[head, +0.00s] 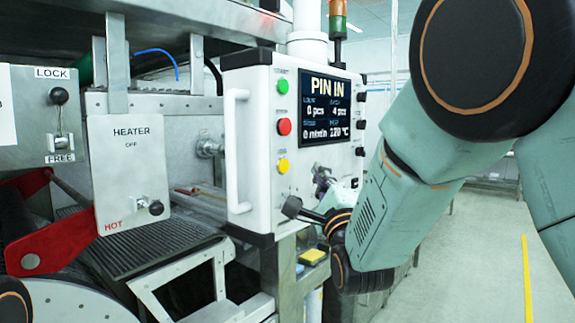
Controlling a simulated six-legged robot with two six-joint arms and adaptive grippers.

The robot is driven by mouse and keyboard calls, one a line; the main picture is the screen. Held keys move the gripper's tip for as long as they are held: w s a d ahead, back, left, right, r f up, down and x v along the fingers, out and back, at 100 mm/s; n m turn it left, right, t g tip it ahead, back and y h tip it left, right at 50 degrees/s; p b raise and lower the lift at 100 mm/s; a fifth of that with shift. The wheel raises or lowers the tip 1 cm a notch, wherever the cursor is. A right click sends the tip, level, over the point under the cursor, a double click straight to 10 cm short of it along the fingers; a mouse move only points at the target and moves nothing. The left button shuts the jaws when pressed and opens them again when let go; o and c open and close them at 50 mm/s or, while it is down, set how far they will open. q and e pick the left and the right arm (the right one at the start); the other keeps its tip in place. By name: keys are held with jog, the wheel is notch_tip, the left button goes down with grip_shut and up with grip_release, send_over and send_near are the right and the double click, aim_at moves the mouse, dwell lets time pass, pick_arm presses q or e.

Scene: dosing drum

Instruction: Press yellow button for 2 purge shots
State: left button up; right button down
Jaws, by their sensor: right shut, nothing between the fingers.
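The yellow button (283,165) is the lowest of three buttons on the white control box (258,190), below the green and red ones. It shows clearly, with nothing touching it. My right gripper (292,207) is shut and empty. It points left in front of the lower part of the box, below and slightly right of the yellow button. Its exact distance from the panel is hard to tell. The display (331,108) reads "PIN IN", with 0 pcs, 4 pcs, 0 m/min and about 220 °C. My left gripper is not in view.
The green button (283,86) and red button (284,127) sit above the yellow one. A white handle (236,150) stands out on the box's left side. A heater panel (130,172) marked HOT and a red lever (62,240) are at left. Open floor lies at right.

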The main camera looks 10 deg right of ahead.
aim_at(284, 166)
jog(key=w+a, duration=0.3)
jog(key=shift+w+a+r, duration=0.15)
jog(key=shift+w+a, duration=0.15)
dwell(0.6)
jog(key=shift+w, duration=0.1)
jog(key=shift+w, duration=0.2)
jog(key=shift+a, duration=0.1)
jog(key=shift+s, duration=0.25)
